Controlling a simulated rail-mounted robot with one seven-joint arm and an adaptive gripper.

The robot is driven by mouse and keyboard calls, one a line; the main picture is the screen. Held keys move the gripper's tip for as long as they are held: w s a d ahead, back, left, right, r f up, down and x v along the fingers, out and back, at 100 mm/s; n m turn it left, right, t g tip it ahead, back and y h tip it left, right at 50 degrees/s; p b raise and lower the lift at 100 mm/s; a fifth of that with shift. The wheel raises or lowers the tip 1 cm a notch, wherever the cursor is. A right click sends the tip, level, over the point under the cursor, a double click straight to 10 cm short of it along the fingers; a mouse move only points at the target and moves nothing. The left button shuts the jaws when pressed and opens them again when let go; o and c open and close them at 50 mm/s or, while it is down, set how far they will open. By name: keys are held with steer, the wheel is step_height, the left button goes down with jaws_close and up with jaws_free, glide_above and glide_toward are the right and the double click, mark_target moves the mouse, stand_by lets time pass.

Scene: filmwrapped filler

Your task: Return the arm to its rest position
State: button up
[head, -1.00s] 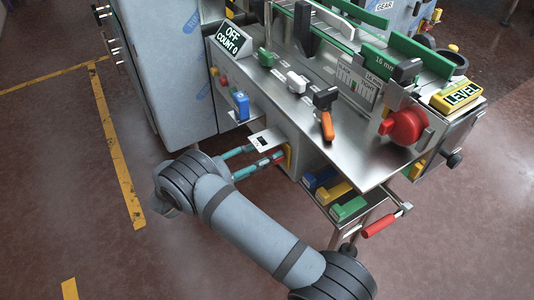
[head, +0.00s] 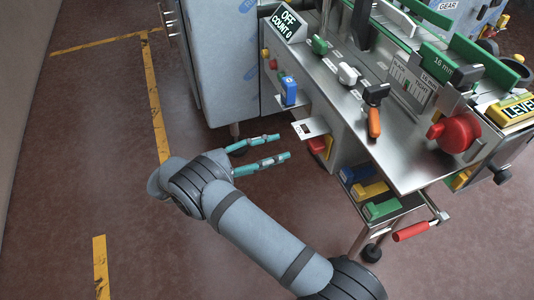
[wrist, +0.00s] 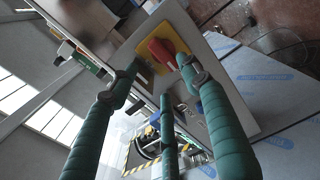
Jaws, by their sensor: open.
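My gripper (head: 282,147) is open and empty in the head view, its teal fingers pointing right toward the front of the machine, with a gap of bare floor between them and it. In the wrist view my gripper (wrist: 155,68) shows its teal-wrapped fingers spread apart. Beyond them is a red switch (wrist: 162,52) on a yellow plate. The red switch also shows in the head view (head: 318,145), partly hidden under a small metal shelf. My grey arm reaches up from the lower right of the head view.
The machine's steel table (head: 415,165) juts out at right, with a red-handled crank (head: 411,231) and coloured bins (head: 370,190) below. A blue-grey cabinet (head: 220,60) stands behind my gripper. Open floor with yellow lines (head: 155,100) lies at left.

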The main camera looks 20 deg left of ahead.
mark_target(308, 142)
steer(key=shift+v, duration=1.05)
steer(key=x, duration=1.2)
steer(key=shift+a, duration=0.1)
